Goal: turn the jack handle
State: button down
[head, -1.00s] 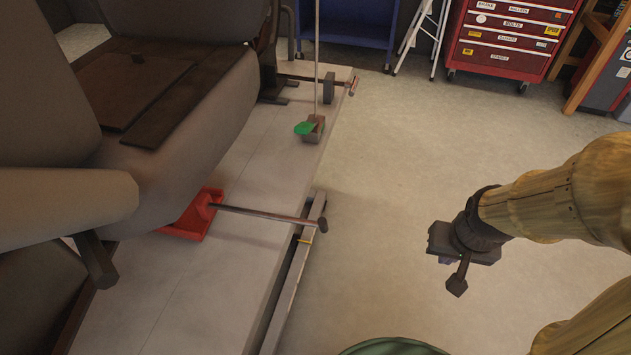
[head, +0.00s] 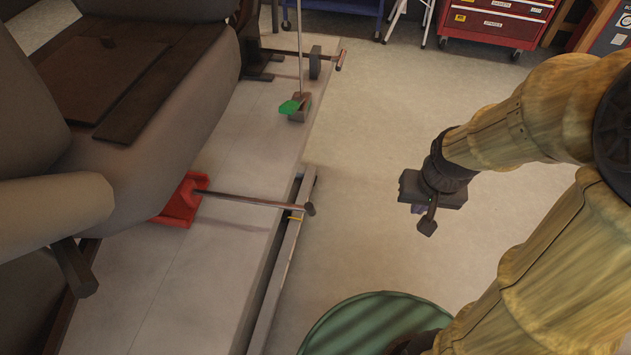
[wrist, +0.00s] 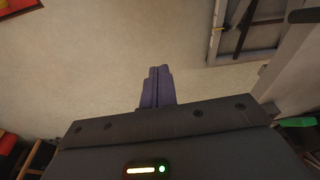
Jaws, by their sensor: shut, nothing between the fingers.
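The red jack (head: 181,205) sits on the grey lift platform in the head view, partly under the large grey-brown padded body. Its jack handle (head: 255,202) is a thin dark rod that sticks out to the right over the platform's edge and ends in a dark knob (head: 309,209). My gripper (head: 424,208) is to the right of the knob, over open floor and apart from it. In the wrist view my gripper's purple fingers (wrist: 158,86) are shut together with nothing between them. A dark rod end (wrist: 304,16), likely the handle's knob, shows at the wrist view's top right.
The lift platform (head: 172,272) has a raised metal rail (head: 281,262) along its right edge. A green pedal (head: 289,107) with an upright rod stands farther back. A red tool chest (head: 494,20) is at the back. The floor between gripper and platform is clear.

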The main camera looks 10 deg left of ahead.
jog(key=w+a+r+m+g+y+p, duration=0.1)
jog(key=w+a+r+g+p, duration=0.2)
jog(key=a+p, duration=0.6)
jog(key=w+a+r+m+g+p, duration=0.1)
jog(key=w+a+r+g+p, duration=0.2)
jog(key=a+r+p, duration=0.5)
jog(key=w+a+p, duration=0.1)
jog(key=p, duration=0.2)
jog(key=shift+w+a+y+p, duration=0.3)
jog(key=shift+w+y, duration=0.05)
jog(key=shift+y, duration=0.05)
jog(key=s+x, duration=0.1)
jog(key=x, duration=0.3)
jog(key=s+x, duration=0.1)
jog(key=x, duration=0.3)
jog(key=s+r+b+x, duration=0.1)
jog(key=x, duration=0.3)
jog(key=shift+a+f, duration=0.25)
jog(key=shift+f, duration=0.05)
